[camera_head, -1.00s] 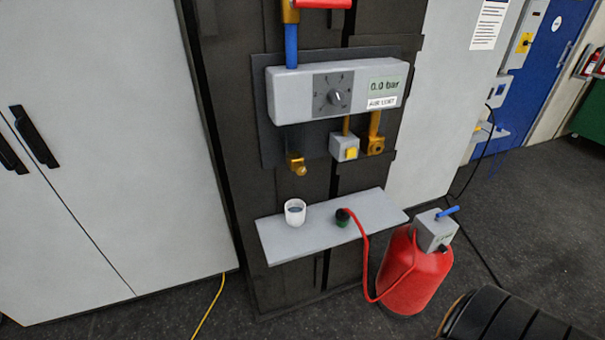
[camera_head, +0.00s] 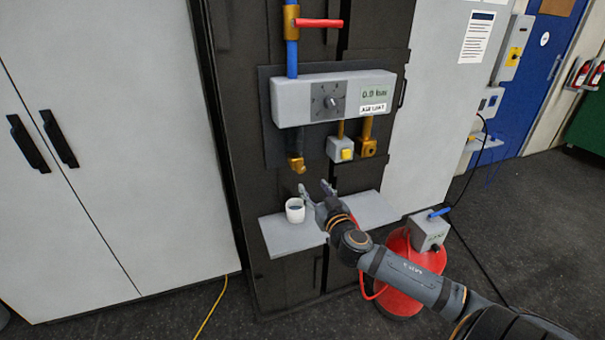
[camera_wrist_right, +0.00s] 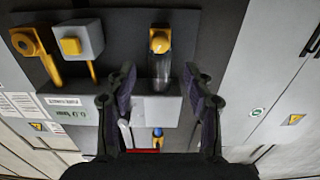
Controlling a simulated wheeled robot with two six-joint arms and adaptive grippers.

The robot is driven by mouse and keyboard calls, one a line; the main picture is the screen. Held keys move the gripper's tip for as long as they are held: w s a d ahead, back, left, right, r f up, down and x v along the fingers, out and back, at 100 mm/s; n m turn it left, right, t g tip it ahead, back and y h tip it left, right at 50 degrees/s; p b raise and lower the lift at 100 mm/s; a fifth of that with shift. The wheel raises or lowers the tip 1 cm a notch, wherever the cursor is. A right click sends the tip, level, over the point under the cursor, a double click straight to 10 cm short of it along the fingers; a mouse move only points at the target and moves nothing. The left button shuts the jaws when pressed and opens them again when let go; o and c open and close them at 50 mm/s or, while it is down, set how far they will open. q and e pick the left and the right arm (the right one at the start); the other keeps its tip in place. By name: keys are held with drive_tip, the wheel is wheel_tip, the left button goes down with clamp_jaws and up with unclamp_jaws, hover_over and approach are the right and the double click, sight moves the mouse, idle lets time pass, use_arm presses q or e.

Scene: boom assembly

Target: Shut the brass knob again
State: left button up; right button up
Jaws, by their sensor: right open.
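A brass fitting with a short outlet (camera_head: 297,165) hangs under the left of the grey gauge box (camera_head: 330,98). A second brass fitting with a round end (camera_head: 368,148) hangs under its right; I cannot tell which is the brass knob or how it is set. In the right wrist view the left brass outlet (camera_wrist_right: 160,42) lies beyond the gap between my fingers, and the round brass fitting (camera_wrist_right: 25,42) is at upper left. My right gripper (camera_head: 315,187) is open and empty, below and right of the left outlet, apart from it. My left gripper is out of view.
A white cup (camera_head: 295,210) stands on the shelf (camera_head: 283,238) left of my right gripper. A grey box with a yellow button (camera_head: 341,149) hangs between the fittings. A red-handled valve (camera_head: 318,23) is above. A red tank (camera_head: 425,255) stands right, partly behind my arm.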

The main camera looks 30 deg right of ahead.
sight(301, 171)
drive_tip(key=p+x, duration=0.3)
drive_tip(key=x, duration=0.6)
drive_tip(key=shift+w+r, duration=0.1)
drive_tip(key=shift+w, duration=0.05)
drive_tip(key=shift+w+d, duration=0.1)
drive_tip(key=shift+w, duration=0.4)
clamp_jaws()
